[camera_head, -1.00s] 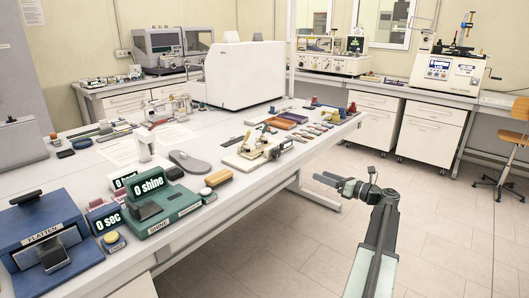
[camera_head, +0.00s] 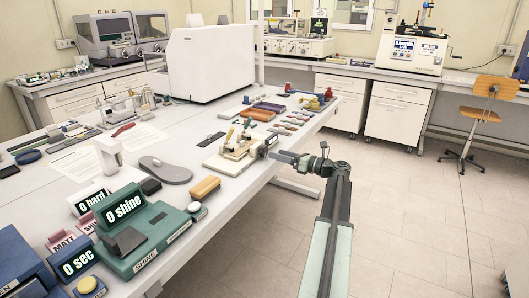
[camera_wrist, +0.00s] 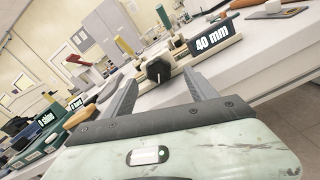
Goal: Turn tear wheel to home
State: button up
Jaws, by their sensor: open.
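The tear tester (camera_head: 232,152) is a cream-coloured base with small clamps, near the front edge of the table. In the wrist view, a dark lobed knob, seemingly the tear wheel (camera_wrist: 158,70), faces me on the tester's front, beside a dark display (camera_wrist: 213,37) reading 40 mm. My gripper (camera_head: 273,156) is at the table edge, just right of the tester. In the wrist view its two fingers (camera_wrist: 161,82) are apart and empty, with the knob ahead between their tips. The knob appears clear of both fingers.
A green shine device (camera_head: 145,235), a grey insole (camera_head: 165,170) and a tan block (camera_head: 205,187) lie left of the tester on the table. Coloured trays (camera_head: 257,114) and small pieces lie behind it. A chair (camera_head: 480,115) stands far right. The floor right of the table is clear.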

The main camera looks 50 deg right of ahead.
aim_at(266, 151)
jog(key=x, duration=0.5)
jog(key=shift+w+a, duration=0.2)
jog(key=c, duration=1.4)
jog(key=shift+n, duration=0.3)
jog(key=n, duration=0.4)
jog(key=shift+n, duration=0.3)
jog(key=n, duration=0.5)
jog(key=shift+s, duration=0.1)
jog(key=shift+n, duration=0.4)
